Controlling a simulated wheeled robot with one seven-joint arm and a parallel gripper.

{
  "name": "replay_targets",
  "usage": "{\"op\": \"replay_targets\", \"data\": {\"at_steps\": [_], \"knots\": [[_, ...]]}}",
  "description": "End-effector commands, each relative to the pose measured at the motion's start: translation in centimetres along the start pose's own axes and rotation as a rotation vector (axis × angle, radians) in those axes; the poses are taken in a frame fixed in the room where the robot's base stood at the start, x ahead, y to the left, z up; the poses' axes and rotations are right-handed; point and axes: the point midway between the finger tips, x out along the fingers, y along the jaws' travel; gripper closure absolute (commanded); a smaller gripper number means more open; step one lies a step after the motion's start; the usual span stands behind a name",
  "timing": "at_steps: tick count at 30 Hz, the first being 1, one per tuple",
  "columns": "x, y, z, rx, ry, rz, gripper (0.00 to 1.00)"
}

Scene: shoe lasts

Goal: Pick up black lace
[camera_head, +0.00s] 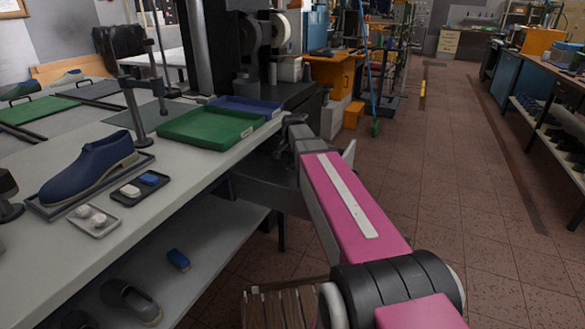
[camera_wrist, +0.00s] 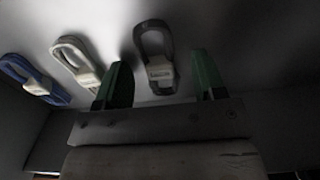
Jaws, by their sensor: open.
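The black lace (camera_wrist: 150,36) is a dark looped bundle with a pale band, lying on a light, shadowed surface in the wrist view. My gripper (camera_wrist: 160,58) has two green fingers standing wide apart, with nothing held between them. The lace appears between the two fingertips in the picture and slightly beyond them. I cannot tell the gap in depth. A white lace (camera_wrist: 76,58) lies left of it, and a blue lace (camera_wrist: 35,80) further left. In the head view my arm reaches toward the workbench, and the gripper and laces are not clearly visible there.
The workbench (camera_head: 225,155) holds a green tray (camera_head: 207,140), a blue tray (camera_head: 245,104), a blue shoe (camera_head: 90,168) and small trays. A lower shelf (camera_head: 215,250) holds dark shoes. A wooden crate (camera_head: 285,305) stands below. The tiled floor at right is clear.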

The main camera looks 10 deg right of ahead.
Motion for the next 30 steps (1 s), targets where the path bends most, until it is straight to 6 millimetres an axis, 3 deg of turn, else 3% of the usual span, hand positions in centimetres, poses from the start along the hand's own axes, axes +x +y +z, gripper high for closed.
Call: {"op": "replay_targets", "data": {"at_steps": [5, 9, 10, 23, 30], "knots": [[0.0, 0.0, 0.0, 0.0, 0.0, 0.0, 0.36], [0.0, 0.0, 0.0, 0.0, 0.0, 0.0, 0.82], [0.0, 0.0, 0.0, 0.0, 0.0, 0.0, 0.89], [-0.4, 0.0, 0.0, 0.0, 0.001, -0.001, 0.89], [-3.5, 0.0, -0.1, 0.0, 0.003, -0.002, 0.89]]}}
